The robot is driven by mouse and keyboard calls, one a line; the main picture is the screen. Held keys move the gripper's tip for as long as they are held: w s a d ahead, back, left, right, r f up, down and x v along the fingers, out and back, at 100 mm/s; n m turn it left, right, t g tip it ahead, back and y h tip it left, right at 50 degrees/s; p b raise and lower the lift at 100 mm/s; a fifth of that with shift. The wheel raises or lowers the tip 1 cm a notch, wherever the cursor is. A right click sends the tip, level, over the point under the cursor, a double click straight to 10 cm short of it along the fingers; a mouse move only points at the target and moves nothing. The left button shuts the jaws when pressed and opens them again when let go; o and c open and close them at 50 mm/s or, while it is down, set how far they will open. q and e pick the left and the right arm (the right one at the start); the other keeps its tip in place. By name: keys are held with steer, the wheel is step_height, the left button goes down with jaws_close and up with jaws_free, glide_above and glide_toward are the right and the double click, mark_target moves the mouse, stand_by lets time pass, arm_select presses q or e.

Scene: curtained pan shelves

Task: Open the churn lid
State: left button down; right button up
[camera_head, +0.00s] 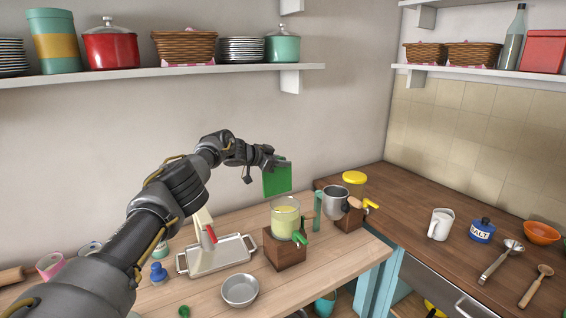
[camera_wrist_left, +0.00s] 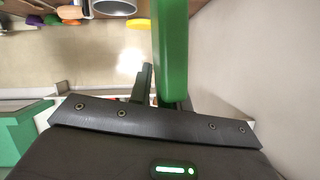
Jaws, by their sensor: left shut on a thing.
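The churn is a clear glass jar (camera_head: 285,222) with pale yellow contents, on a wooden block (camera_head: 286,255) with a green tap. Its top is open. A flat green lid (camera_head: 277,178) stands upright above and behind the jar's rim. I cannot tell whether it touches the jar. My left gripper (camera_head: 272,163) is shut on the lid's upper left edge. In the left wrist view the lid (camera_wrist_left: 171,50) shows edge-on as a tall green slab between the fingers (camera_wrist_left: 160,98). My right gripper is not in view.
A metal tray (camera_head: 216,268) and a metal bowl (camera_head: 240,290) are left of the churn. A metal jug (camera_head: 336,202) and a yellow-lidded jar (camera_head: 355,180) stand at its right. A loaded shelf (camera_head: 170,73) runs above. The dark right counter (camera_head: 425,195) has free room at the back.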

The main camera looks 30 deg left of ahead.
arm_select(q)
steer(key=c, duration=1.7)
jaws_free()
steer(key=shift+a, duration=0.25)
steer(key=shift+o, duration=1.1)
steer(key=shift+a+f, duration=0.1)
steer(key=shift+f, duration=0.1)
steer(key=shift+d, duration=0.25)
steer(key=shift+s+a+b, duration=0.15)
steer(key=shift+s+b, duration=0.3)
steer(key=shift+b, duration=0.4)
steer(key=b+v, duration=0.5)
steer(key=v, duration=0.5)
steer(key=shift+w+a+b, duration=0.15)
steer(key=shift+a+b, duration=0.15)
